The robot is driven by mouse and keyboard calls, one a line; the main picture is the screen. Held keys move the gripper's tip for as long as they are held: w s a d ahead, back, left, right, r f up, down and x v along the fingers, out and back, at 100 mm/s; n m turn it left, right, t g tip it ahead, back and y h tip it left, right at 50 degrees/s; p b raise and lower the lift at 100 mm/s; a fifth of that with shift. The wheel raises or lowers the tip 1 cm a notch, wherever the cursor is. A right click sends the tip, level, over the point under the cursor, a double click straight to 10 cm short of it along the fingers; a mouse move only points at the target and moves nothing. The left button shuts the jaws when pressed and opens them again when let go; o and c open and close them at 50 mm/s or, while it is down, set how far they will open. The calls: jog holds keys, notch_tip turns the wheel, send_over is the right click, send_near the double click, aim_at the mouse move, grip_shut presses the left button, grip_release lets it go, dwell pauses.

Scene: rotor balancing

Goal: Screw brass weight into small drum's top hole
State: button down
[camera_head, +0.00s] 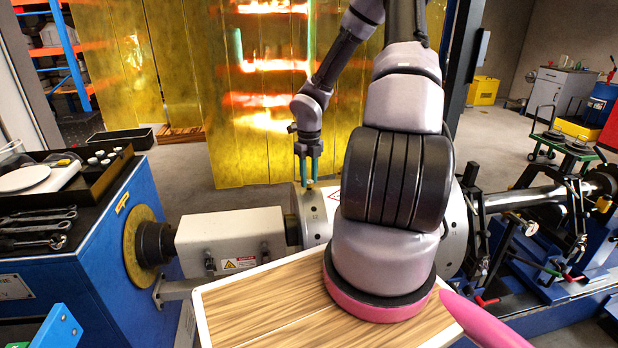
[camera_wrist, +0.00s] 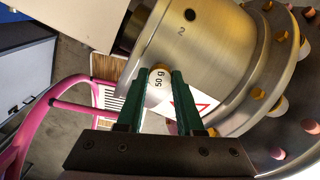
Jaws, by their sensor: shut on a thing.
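My gripper (camera_head: 308,182) points straight down over the top of the small drum (camera_head: 312,222) in the head view. In the wrist view my gripper (camera_wrist: 161,76) is shut on the brass weight (camera_wrist: 158,82), a short piece marked "50 g" with a brass-coloured end. The weight is over the rim side of the small drum (camera_wrist: 205,50); whether it touches the drum or sits in a hole, I cannot tell. A dark hole (camera_wrist: 190,15) beside the mark "2" shows on the drum. Any hole under the weight is hidden. The weight is too small to make out in the head view.
A larger stepped disc (camera_wrist: 285,75) with several brass and copper-coloured plugs is close to the right of my gripper. A light grey housing (camera_head: 231,237) stands left of the drum. A blue bench (camera_head: 75,262) with a dark tray and wrenches is at the left.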

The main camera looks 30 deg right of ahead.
jog(key=shift+n, duration=1.2)
jog(key=shift+f, duration=0.4)
dwell(0.3)
jog(key=m, duration=1.8)
jog(key=shift+f, duration=0.1)
jog(key=shift+m, duration=0.3)
